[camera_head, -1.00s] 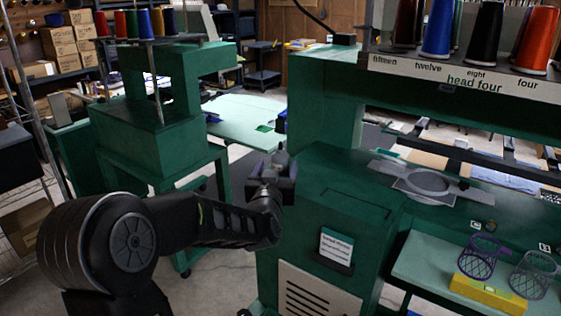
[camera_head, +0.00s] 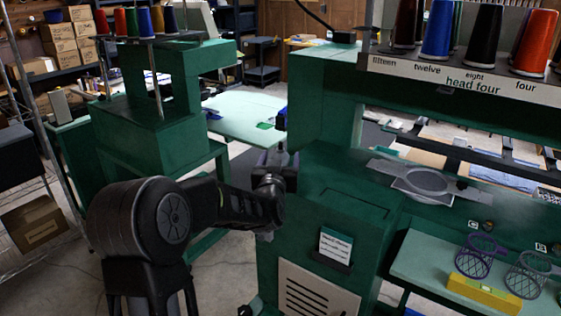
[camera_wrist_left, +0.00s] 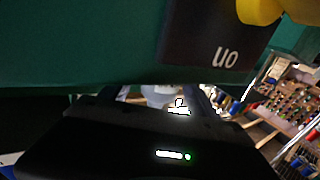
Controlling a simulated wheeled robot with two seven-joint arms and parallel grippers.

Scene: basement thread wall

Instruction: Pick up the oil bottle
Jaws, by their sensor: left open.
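My left gripper (camera_head: 273,160) is open beside the left end of the large green embroidery machine, its fingers pointing away from me. In the left wrist view the dark fingers (camera_wrist_left: 152,96) show at the middle, below a green machine surface. A pale, partly hidden shape (camera_wrist_left: 150,92) shows beyond and between them; I cannot tell whether it is the oil bottle. I cannot make out the oil bottle clearly in the head view. My right gripper is not in view.
The green machine (camera_head: 325,205) stands close to the right of my left gripper. A smaller green machine (camera_head: 150,135) and a pale green table (camera_head: 245,115) are behind.

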